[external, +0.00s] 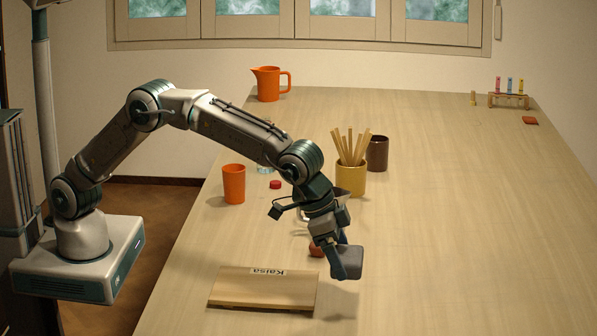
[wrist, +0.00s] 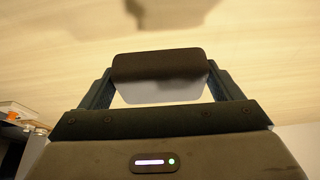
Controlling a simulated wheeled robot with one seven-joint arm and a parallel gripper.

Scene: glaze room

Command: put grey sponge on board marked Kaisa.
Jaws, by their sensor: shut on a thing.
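The grey sponge (external: 350,260) is held between the fingers of my gripper (external: 341,258), above the table and just right of the board. In the wrist view the sponge (wrist: 160,78) spans the gap between the two fingers of my gripper (wrist: 160,85), dark on one face and lighter grey on the other. The wooden board marked Kaisa (external: 262,292) lies flat near the front of the table, and its label (external: 269,271) reads upside down. Nothing lies on the board. A shadow falls on the table to the right of the board.
A reddish-brown object (external: 317,249) sits partly hidden behind my gripper. An orange cup (external: 234,184), a red lid-like piece (external: 275,184), a yellow pot of sticks (external: 350,180) and a brown cup (external: 377,154) stand farther back. The table's right side is largely clear.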

